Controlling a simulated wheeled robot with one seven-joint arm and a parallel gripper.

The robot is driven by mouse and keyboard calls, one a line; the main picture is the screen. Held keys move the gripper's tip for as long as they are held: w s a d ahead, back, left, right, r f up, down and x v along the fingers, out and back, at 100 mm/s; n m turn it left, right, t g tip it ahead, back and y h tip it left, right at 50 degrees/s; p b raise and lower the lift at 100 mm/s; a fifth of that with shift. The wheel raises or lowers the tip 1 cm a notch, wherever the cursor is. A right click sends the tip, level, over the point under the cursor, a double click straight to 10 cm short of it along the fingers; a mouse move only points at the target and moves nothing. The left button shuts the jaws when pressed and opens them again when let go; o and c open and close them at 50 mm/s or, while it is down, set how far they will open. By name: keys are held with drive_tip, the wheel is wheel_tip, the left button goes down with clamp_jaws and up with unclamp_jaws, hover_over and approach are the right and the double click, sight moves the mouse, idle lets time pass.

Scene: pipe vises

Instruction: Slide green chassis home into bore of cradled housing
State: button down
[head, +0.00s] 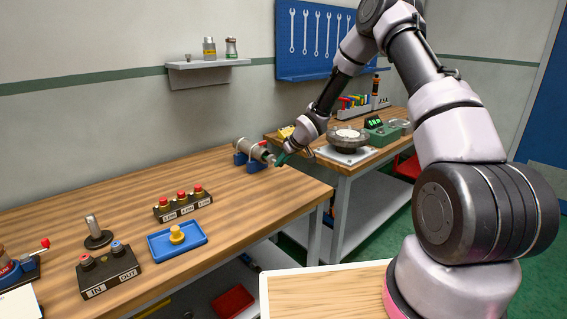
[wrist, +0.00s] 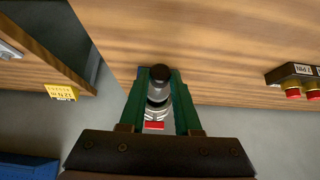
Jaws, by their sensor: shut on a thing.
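The housing (head: 249,150) is a grey cylinder with a pale band, lying in a blue cradle (head: 240,160) near the back right of the wooden bench. My gripper (head: 281,159) is at the housing's right end. In the wrist view my gripper (wrist: 160,76) is shut on the chassis (wrist: 158,92), which shows silver, with a dark round end and a small red part. Green shows along both sides of it. In the head view the chassis is small and mostly covered by the gripper. How far it sits in the bore, I cannot tell.
A second table (head: 345,168) with instruments stands behind the arm. The bench front right is clear.

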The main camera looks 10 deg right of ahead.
sight(273, 159)
drive_tip(key=shift+w+a, duration=0.6)
drive_tip(key=shift+w, duration=0.2)
drive_tip(key=shift+w+a, duration=0.6)
drive_tip(key=shift+w, duration=0.2)
drive_tip(key=shift+w+a, duration=0.1)
drive_tip(key=shift+w, duration=0.05)
drive_tip(key=shift+w+a, duration=0.4)
drive_tip(key=shift+w, duration=0.15)
drive_tip(key=c, duration=0.5)
unclamp_jaws()
